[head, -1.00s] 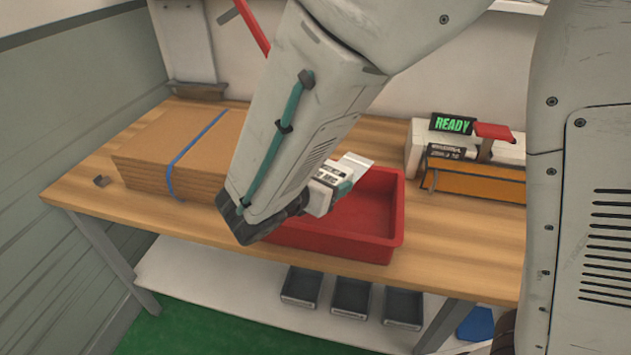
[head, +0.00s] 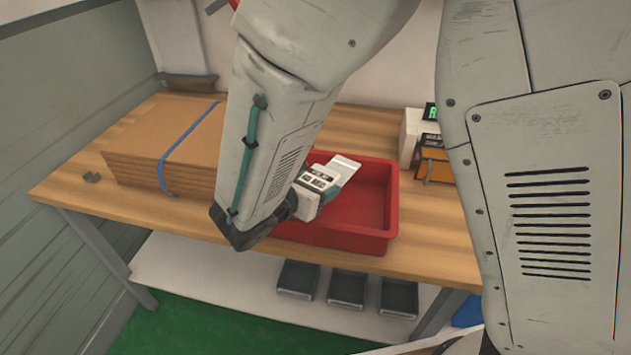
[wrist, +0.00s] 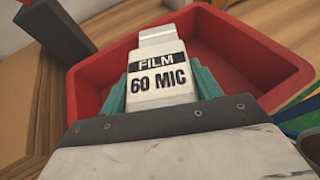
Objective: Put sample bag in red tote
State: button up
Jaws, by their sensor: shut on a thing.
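The sample bag is a pale, flat piece (head: 346,168) with a white label reading "FILM 60 MIC" in the wrist view (wrist: 158,80). My gripper (head: 331,190) is shut on it, with teal fingers on both sides in the wrist view (wrist: 160,92). The red tote (head: 345,238) is an open, shallow tray on the wooden table. The bag is held over the tote's left part, and the wrist view shows the tote's red walls (wrist: 88,98) around it. My arm hides the tote's left end in the head view. The height of the bag above the tote floor is unclear.
A strapped stack of cardboard (head: 150,180) lies left of the tote. A white device (head: 412,135) and an orange box (head: 438,168) stand to the right, partly hidden by my body. Several dark bins (head: 346,288) sit on the shelf below. The tote's visible floor is clear.

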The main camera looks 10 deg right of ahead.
jog(key=o, duration=1.1)
jog(key=shift+f, duration=0.1)
jog(key=shift+o, duration=0.2)
jog(key=shift+r, duration=0.3)
jog(key=v, duration=1.2)
jog(key=s+d+r+m+g, duration=0.1)
jog(key=d+r+m+g, duration=0.3)
jog(key=d, duration=0.4)
jog(key=s+d+r+m+g, duration=0.1)
jog(key=d+r+m+g, duration=0.15)
jog(key=d+m, duration=0.5)
jog(key=s+d+r+m+g+y, duration=0.1)
jog(key=s+d+r+m+y, duration=0.3)
jog(key=s+d+m+y, duration=0.5)
jog(key=s+d+m, duration=0.1)
jog(key=s+m, duration=0.2)
jog(key=m, duration=0.3)
jog(key=shift+s+g+y, duration=0.3)
jog(key=shift+g, duration=0.05)
